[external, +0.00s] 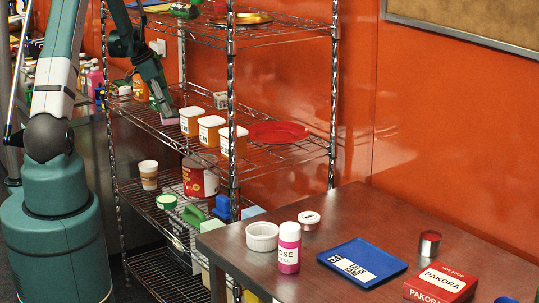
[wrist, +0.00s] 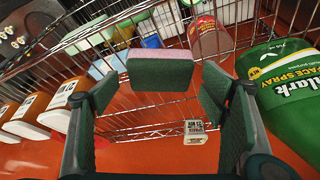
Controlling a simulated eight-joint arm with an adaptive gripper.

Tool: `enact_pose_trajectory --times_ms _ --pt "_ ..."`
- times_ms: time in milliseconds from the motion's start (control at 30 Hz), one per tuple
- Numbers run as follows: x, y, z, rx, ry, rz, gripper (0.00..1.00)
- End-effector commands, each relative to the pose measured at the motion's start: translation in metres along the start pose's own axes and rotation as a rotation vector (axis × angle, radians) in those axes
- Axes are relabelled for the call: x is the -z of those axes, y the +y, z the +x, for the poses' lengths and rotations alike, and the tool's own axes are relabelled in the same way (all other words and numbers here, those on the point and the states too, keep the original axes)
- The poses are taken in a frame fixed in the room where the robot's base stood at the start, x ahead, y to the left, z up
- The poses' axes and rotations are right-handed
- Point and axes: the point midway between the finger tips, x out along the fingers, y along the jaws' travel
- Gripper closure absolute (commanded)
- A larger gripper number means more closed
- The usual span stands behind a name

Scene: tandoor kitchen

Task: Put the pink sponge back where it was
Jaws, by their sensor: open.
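The pink sponge (external: 170,121) shows as a small pink patch at the middle shelf, just left of the white-lidded tubs. In the wrist view the sponge (wrist: 160,70) shows a broad green face and a thin pink edge. My gripper (external: 166,108) is above it at the shelf. In the wrist view my gripper (wrist: 157,90) is open, with one finger to each side of the sponge and visible gaps between. I cannot tell whether the sponge rests fully on the wires (external: 214,154).
White-lidded orange tubs (external: 209,131) and a red plate (external: 277,132) stand right of my gripper. A green spray bottle (wrist: 285,90) is close to the right finger in the wrist view. A small labelled box (wrist: 196,132) is nearby. A post (external: 232,100) stands in front.

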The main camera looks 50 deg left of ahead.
Motion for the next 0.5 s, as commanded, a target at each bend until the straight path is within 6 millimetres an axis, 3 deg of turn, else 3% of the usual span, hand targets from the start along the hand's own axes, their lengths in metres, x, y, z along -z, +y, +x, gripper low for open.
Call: enact_pose_trajectory --times_ms 500 --pt "0.000 0.000 -0.053 0.000 0.000 0.000 0.28"
